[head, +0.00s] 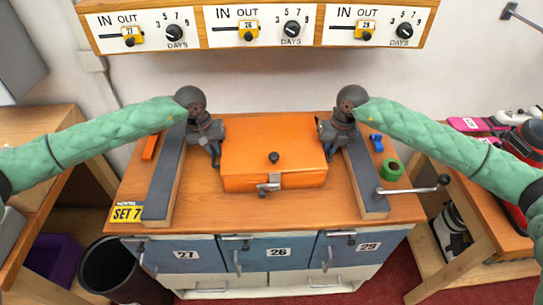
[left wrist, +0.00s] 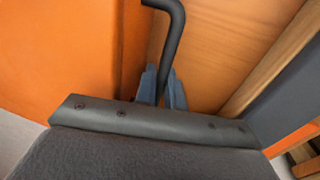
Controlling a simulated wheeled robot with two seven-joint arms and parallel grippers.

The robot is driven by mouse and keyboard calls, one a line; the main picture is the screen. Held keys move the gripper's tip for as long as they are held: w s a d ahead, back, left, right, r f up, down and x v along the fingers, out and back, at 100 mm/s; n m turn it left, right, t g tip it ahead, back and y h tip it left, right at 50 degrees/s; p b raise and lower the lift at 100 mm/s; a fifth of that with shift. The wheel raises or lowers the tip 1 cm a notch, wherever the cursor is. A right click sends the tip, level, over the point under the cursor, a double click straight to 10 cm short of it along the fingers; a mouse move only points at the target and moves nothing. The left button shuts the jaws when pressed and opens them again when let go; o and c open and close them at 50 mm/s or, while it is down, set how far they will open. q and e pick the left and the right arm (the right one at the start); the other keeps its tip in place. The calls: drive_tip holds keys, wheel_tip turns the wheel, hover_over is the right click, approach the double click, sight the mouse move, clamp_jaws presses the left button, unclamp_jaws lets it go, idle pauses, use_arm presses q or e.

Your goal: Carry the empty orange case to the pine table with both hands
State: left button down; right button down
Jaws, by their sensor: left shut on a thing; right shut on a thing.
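The orange case (head: 270,150) is at the middle of the wooden bench (head: 210,215), between two grey-topped rails. Its lid is closed, with a dark knob on top and a metal latch in front, so its inside is hidden. My left gripper (head: 216,158) is at the case's left side. In the left wrist view its fingers (left wrist: 165,88) are shut on a dark bent handle (left wrist: 172,45) beside the orange wall. My right gripper (head: 327,150) is shut at the case's right side, its handle mostly hidden. I cannot tell whether the case touches the bench. Wooden tables stand left (head: 40,125) and right (head: 480,185); which is pine is unclear.
The left rail (head: 165,178) and right rail (head: 364,178) flank the case. A metal crank (head: 410,190), a green ring (head: 391,169) and a blue piece (head: 376,143) lie right. A dark bin (head: 110,270) stands on the floor at left. A dial panel (head: 250,25) hangs above.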

use_arm(q)
drive_tip(key=shift+w+r, duration=0.1)
drive_tip(key=shift+r, duration=0.05)
use_arm(e)
drive_tip(key=shift+w+r, duration=0.1)
drive_tip(key=shift+r, duration=0.05)
idle(0.4)
